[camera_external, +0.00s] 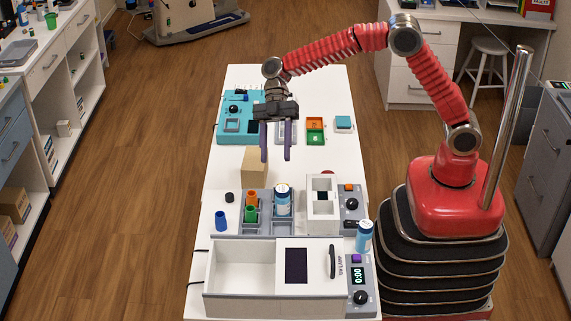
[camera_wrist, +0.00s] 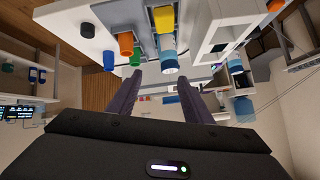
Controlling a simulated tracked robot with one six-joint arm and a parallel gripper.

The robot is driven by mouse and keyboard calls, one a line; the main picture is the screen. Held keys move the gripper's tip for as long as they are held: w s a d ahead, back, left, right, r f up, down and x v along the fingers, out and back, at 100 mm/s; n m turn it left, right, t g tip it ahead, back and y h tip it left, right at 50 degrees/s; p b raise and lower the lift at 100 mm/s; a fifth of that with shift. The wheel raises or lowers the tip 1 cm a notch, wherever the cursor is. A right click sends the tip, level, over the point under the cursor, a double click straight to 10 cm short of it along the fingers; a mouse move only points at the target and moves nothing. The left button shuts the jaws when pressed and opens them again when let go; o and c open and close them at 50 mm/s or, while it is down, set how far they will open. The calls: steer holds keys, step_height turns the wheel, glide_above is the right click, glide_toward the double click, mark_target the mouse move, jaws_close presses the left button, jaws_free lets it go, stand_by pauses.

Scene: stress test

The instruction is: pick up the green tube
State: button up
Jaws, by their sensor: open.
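The green tube (camera_external: 251,214) stands in a grey rack, just in front of an orange tube (camera_external: 251,198) in the external view. In the wrist view the green tube (camera_wrist: 135,57) shows beside the orange tube (camera_wrist: 125,44), beyond the fingertips. My gripper (camera_external: 276,156) is open and empty, with its purple fingers pointing down. It is above the table, behind and apart from the rack in the external view. Its two fingers also show in the wrist view (camera_wrist: 161,82), with nothing between them. The lower part of the green tube is hidden by the rack.
A blue tube (camera_external: 221,220) and a black cap (camera_external: 230,197) stand left of the rack. A white-and-blue bottle (camera_external: 283,204) stands in the rack, right of the green tube. A cardboard-coloured block (camera_external: 254,167) is near my gripper. A white box (camera_external: 240,265) lies in front.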

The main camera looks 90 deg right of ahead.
mark_target(250, 210)
steer(key=w+f+n+y, duration=0.1)
steer(key=w+f, duration=0.1)
steer(key=w+f+n+y, duration=0.1)
steer(key=w, duration=0.1)
steer(key=w+a+f+n+y, duration=0.1)
steer(key=w+f, duration=0.1)
steer(key=w, duration=0.1)
steer(key=shift+w+f, duration=0.1)
steer(key=shift+f, duration=0.25)
steer(key=shift+x, duration=4.25)
steer(key=shift+x, duration=2.6)
steer(key=shift+c, duration=0.3)
steer(key=c, duration=1.1)
